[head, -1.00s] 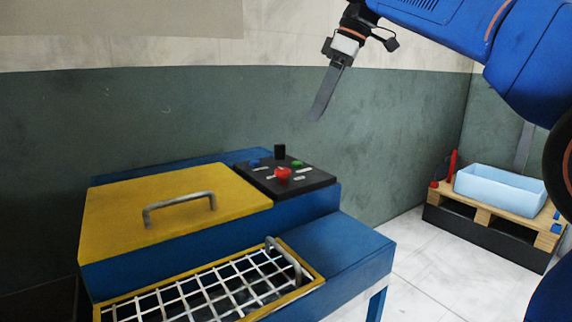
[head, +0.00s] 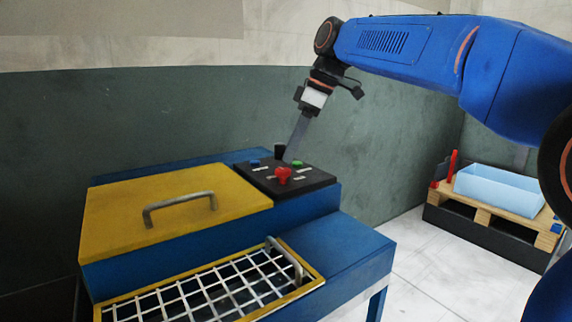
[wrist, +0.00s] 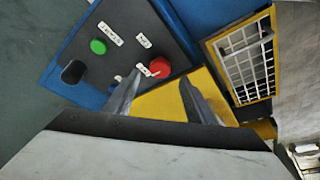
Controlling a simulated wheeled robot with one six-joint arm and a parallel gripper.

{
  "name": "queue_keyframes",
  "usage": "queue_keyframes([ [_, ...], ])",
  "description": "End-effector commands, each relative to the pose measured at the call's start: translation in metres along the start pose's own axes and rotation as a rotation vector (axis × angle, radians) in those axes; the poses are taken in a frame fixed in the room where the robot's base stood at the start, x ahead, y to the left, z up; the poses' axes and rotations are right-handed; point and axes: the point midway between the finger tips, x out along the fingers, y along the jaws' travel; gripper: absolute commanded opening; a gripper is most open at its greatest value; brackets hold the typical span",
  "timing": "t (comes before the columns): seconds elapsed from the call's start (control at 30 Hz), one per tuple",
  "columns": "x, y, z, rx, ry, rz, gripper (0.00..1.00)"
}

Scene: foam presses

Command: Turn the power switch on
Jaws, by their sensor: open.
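A black control panel (head: 262,179) sits on the blue press, and it also shows in the wrist view (wrist: 119,50). A black upright switch (head: 279,151) stands at its back edge. The black switch shows from above in the wrist view (wrist: 73,72), left of the green button (wrist: 98,47). My gripper (head: 290,158) is open and empty, pointing down by the panel, close to the switch in the head view. In the wrist view the open fingers (wrist: 160,78) lie right of the switch, near the red button (wrist: 160,67). Contact cannot be told.
A blue button (head: 254,163) and labels are on the panel. Left of it is a yellow lid (head: 165,226) with a metal handle. A wire grid (head: 215,290) is in front. A light blue bin (head: 500,188) stands on a pallet at right.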

Motion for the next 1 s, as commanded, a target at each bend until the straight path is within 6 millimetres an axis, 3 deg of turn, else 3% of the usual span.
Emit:
queue_keyframes([
  [0.3,0.043,0.0,0.0,0.0,-0.001,-0.002,0.5],
  [0.73,0.052,0.0,0.0,0.0,0.0,0.0,0.5],
  [0.77,0.052,0.0,0.0,0.0,0.0,0.0,0.48],
  [0.9,0.052,0.0,0.0,0.0,0.0,0.0,0.14],
  [0.93,0.052,0.0,0.0,0.0,0.0,0.0,0.1],
  [1.0,0.052,0.0,0.0,0.0,0.0,0.001,0.1],
])
